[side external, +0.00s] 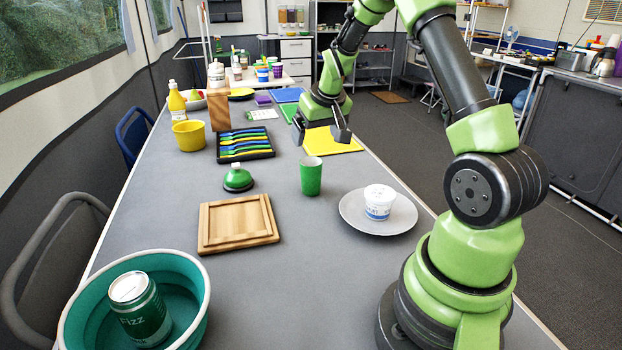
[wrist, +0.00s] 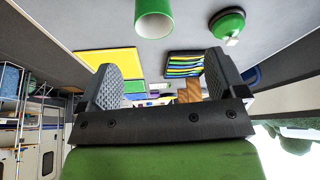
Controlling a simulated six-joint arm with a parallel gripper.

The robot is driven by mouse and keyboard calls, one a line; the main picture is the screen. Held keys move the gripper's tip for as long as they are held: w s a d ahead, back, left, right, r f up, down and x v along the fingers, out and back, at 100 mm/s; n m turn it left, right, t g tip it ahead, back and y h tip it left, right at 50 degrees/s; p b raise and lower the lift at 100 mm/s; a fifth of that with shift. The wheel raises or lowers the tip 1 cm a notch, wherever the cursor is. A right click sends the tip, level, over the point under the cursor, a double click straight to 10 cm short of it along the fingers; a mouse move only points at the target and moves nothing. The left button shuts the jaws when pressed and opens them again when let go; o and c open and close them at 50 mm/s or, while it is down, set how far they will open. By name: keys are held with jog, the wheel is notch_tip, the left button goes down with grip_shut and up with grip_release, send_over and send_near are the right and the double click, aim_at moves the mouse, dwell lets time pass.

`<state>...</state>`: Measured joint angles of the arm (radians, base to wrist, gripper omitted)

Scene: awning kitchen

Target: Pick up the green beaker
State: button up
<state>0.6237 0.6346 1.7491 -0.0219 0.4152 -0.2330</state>
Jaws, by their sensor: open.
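The green beaker (side external: 311,176) stands upright on the grey table, between a round green object with a pale top and a grey plate. My gripper (side external: 322,134) is above the table, behind and a little above the beaker in the side view. In the wrist view its two fingers (wrist: 160,88) are spread wide with nothing between them, and the beaker lies beyond them.
A grey plate (side external: 351,215) holding a white tub (side external: 379,202) is right of the beaker. The round green object (side external: 238,179) and a wooden board (side external: 238,238) are to the left. A cutlery tray (side external: 245,154) and yellow mat (side external: 335,146) lie behind.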

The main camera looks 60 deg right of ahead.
send_near(311, 163)
jog(key=shift+s+a+f, duration=0.1)
jog(key=shift+a+f, duration=0.75)
jog(key=shift+f, duration=0.3)
jog(key=shift+x, duration=3.15)
jog(key=shift+d+r, duration=0.1)
jog(key=shift+d, duration=0.05)
jog(key=c, duration=1)
